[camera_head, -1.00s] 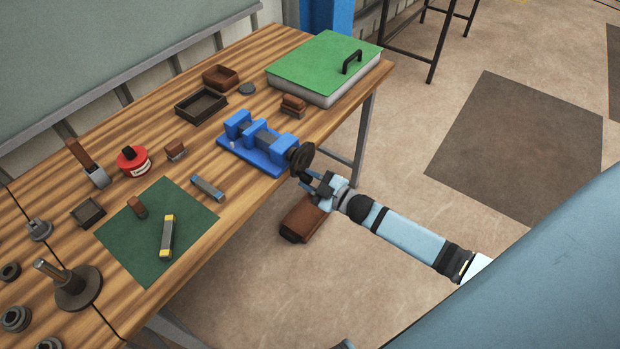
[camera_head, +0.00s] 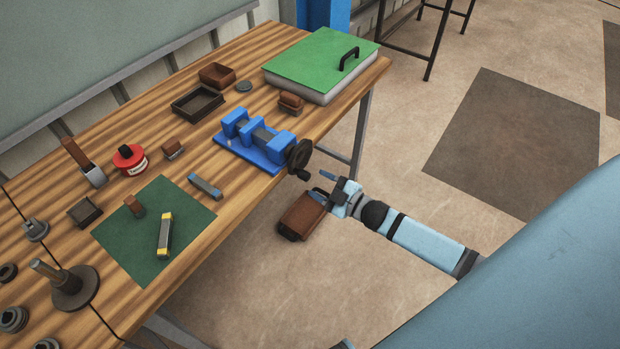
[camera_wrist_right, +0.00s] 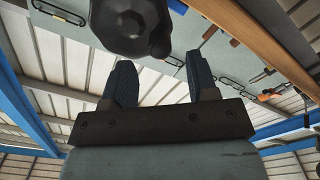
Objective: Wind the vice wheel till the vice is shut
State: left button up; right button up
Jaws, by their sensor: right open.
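The blue vice (camera_head: 262,157) sits at the front edge of the wooden bench in the head view. Its blue jaw blocks (camera_head: 235,121) stand close together at the far left end; I cannot tell the exact gap. The dark vice wheel (camera_head: 300,154) is on the vice's right end, past the bench edge, with a small handle knob (camera_head: 303,175) low on it. My right gripper (camera_head: 321,182) is open and empty, just right of and below the wheel, apart from it. In the right wrist view, a dark rounded part of the wheel (camera_wrist_right: 130,25) is beyond the open fingers. My left gripper is out of view.
A green-topped box (camera_head: 320,62) with a black handle stands behind the vice. A brown block (camera_head: 291,103) lies between them. A green mat (camera_head: 140,240) with small parts is on the left. A brown box-like object (camera_head: 302,215) shows below my right gripper. Floor right of the bench is open.

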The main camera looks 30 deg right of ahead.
aim_at(309, 177)
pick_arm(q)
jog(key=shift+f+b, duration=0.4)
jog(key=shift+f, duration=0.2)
pick_arm(e)
jog(key=v, duration=0.9)
jog(key=shift+s, duration=0.15)
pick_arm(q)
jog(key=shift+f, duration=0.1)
pick_arm(e)
jog(key=w+a+n+b, duration=0.1)
jog(key=w+n, duration=0.3)
jog(key=n, duration=0.4)
jog(key=w+a+n+b, duration=0.2)
jog(key=w+n, duration=0.3)
jog(key=n, duration=0.3)
jog(key=w+a+n+b, duration=0.2)
jog(key=w+n+b, duration=0.2)
jog(key=n, duration=0.4)
jog(key=shift+w+a+r, duration=0.15)
jog(key=shift+a+r, duration=0.05)
jog(key=shift+w+a, duration=0.2)
jog(key=shift+w, duration=0.25)
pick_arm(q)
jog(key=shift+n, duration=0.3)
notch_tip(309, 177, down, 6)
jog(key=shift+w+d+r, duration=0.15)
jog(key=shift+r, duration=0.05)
